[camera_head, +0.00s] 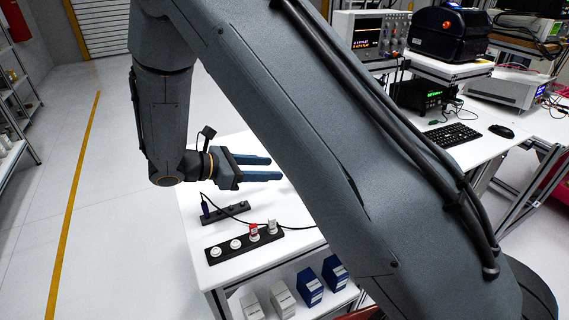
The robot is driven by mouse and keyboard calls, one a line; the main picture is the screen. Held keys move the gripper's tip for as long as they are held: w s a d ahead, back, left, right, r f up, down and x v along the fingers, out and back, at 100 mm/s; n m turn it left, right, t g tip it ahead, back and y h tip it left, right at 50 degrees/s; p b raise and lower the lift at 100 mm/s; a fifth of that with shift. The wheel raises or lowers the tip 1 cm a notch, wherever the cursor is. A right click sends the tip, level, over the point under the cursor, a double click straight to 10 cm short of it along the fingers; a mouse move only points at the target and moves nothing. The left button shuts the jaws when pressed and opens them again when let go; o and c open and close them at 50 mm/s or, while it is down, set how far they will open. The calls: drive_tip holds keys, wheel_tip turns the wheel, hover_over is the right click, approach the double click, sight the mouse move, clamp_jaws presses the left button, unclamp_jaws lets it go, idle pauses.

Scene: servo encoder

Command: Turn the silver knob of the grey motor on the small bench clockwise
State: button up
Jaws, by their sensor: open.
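The small white bench (198,200) stands in the middle of the view, with its right part hidden behind my arm. My gripper (275,168) is above the bench top, pointing right, with its two blue fingers apart and nothing seen between them. I cannot make out the grey motor or its silver knob. They may be behind my arm, which covers much of the bench.
A black socket strip (224,250) with a red plug (253,229) and white plugs lies near the bench's front. A smaller dark strip (226,214) lies behind it. A black cable crosses the bench. A desk with instruments and a keyboard (451,135) stands right.

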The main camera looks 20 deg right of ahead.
drive_tip(key=p+x, duration=0.2)
drive_tip(key=x, duration=0.4)
drive_tip(key=shift+d, duration=0.2)
drive_tip(key=shift+f, duration=0.15)
drive_tip(key=c, duration=1.1)
drive_tip(key=shift+o, duration=0.2)
drive_tip(key=shift+m+t+b, duration=0.4)
drive_tip(key=shift+m+b, duration=0.1)
drive_tip(key=shift+m, duration=0.1)
drive_tip(key=o, duration=1.1)
drive_tip(key=shift+c, duration=0.2)
